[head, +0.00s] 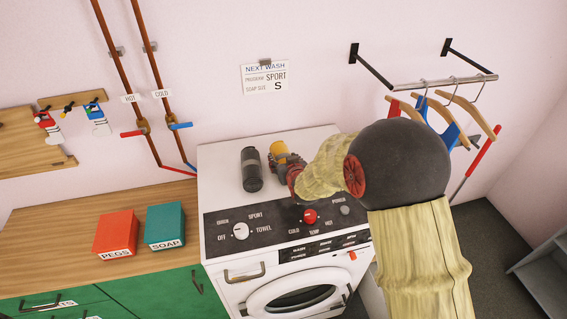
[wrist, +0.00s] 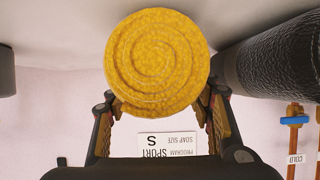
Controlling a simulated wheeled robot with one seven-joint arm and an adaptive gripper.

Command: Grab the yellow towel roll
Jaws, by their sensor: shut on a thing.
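The yellow towel roll (head: 278,148) is at the back of the washing machine's white top in the head view. Its spiral end (wrist: 157,62) fills the upper middle of the wrist view. My gripper (head: 283,160) is at the roll, its fingers on either side of it, shut on it. In the wrist view the fingers (wrist: 158,108) reach up to both sides of the roll, and their tips are partly hidden behind it. I cannot tell whether the roll touches the machine top.
The washing machine (head: 222,165) has a front knob panel. Red (head: 115,234) and teal (head: 165,227) boxes sit on the wooden counter. A hanger rail (head: 445,83) is at the right.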

